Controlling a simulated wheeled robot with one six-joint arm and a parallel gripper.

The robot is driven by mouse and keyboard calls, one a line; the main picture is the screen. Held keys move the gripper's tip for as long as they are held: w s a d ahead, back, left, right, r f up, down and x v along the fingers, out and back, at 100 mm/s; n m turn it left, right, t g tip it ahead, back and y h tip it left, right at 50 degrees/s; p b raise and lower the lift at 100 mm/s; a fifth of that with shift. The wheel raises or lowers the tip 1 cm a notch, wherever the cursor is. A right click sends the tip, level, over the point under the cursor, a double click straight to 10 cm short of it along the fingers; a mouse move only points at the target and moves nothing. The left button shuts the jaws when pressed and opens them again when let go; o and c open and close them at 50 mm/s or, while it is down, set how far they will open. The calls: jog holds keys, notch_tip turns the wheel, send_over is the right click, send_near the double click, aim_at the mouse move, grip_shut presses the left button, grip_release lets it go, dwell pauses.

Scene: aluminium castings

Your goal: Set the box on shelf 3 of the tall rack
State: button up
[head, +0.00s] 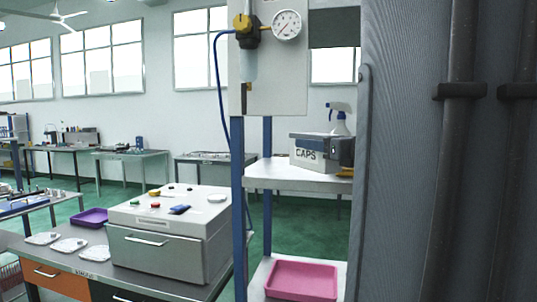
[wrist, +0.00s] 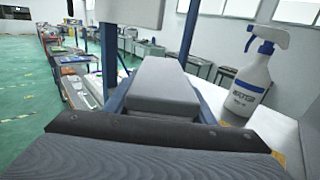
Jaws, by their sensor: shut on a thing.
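The box (head: 308,153) is pale grey with a darker lid and the label CAPS. In the head view it is at a light grey shelf (head: 285,178) of the rack with blue posts (head: 237,200). Its underside appears at or just above the shelf; whether it touches cannot be told. My gripper (head: 342,152) is dark and shut on the box's right end. In the wrist view the grey box (wrist: 160,85) reaches forward from the gripper, level.
A white spray bottle (wrist: 245,90) stands on the shelf close to the box's right in the wrist view. A pink tray (head: 302,280) is on the shelf below. A gauge panel (head: 275,70) hangs above. A workbench with a grey machine (head: 168,235) stands left.

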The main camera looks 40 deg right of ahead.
aim_at(311, 155)
jog(key=w+f+p, duration=0.1)
jog(key=w+p, duration=0.1)
jog(key=w, duration=0.2)
jog(key=w+d+f+p, duration=0.1)
jog(key=w+p, duration=0.1)
jog(key=w, duration=0.3)
jog(key=w+p, duration=0.2)
jog(key=w, duration=0.3)
jog(key=shift+d+f, duration=0.4)
jog(key=shift+f+p, duration=0.3)
jog(key=shift+f, duration=0.05)
jog(key=shift+f, duration=0.15)
jog(key=o, duration=1.3)
jog(key=shift+r, duration=0.25)
jog(key=s+b, duration=0.1)
jog(key=s, duration=0.3)
jog(key=s+b, duration=0.1)
jog(key=s, duration=0.3)
jog(key=s+a+b, duration=0.1)
jog(key=s+b, duration=0.1)
jog(key=s, duration=0.2)
jog(key=shift+f, duration=0.1)
